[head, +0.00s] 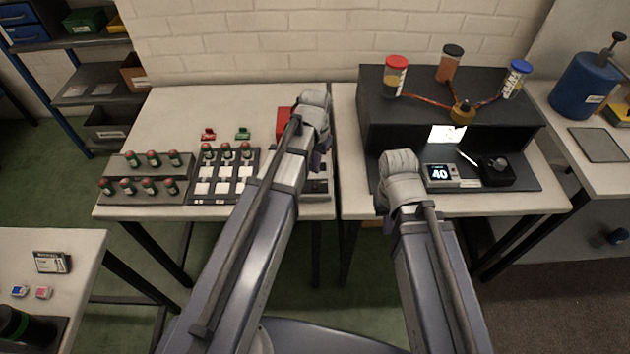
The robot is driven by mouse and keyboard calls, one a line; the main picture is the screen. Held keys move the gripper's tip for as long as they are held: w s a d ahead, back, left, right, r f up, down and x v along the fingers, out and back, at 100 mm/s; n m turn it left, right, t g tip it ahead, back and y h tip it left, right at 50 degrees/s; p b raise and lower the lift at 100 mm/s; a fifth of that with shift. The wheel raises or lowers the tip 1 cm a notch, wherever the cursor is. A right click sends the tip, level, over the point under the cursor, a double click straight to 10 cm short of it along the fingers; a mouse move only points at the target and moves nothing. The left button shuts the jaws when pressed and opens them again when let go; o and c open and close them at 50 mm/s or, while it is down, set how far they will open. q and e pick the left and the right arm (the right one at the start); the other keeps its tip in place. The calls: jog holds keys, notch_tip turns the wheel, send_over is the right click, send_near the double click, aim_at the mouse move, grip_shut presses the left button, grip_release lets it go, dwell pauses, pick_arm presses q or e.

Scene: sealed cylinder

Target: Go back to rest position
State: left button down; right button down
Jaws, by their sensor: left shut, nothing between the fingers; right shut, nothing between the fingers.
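My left arm reaches up the middle of the picture. Its pale wrist is over the left table (182,104), and my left gripper (318,160) hangs below it, shut and mostly hidden. My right arm's pale wrist is in front of the black stepped stand (440,128). My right gripper (382,204) is below that wrist, shut and empty, with its fingertips hidden behind the arm. I see nothing held in either gripper.
Racks of green-and-red vials (152,160) and a white-pad tray (222,172) are left of my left arm. A display reading 40 (439,174) and a black device (497,170) are right of my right wrist. Three capped jars, one red-capped (396,77), top the stand.

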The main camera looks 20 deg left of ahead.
pick_arm(q)
jog(key=s+d+m+y, duration=0.1)
jog(key=s+d, duration=0.9)
jog(key=s, duration=0.4)
jog(key=shift+s+d, duration=0.15)
jog(key=shift+d, duration=0.1)
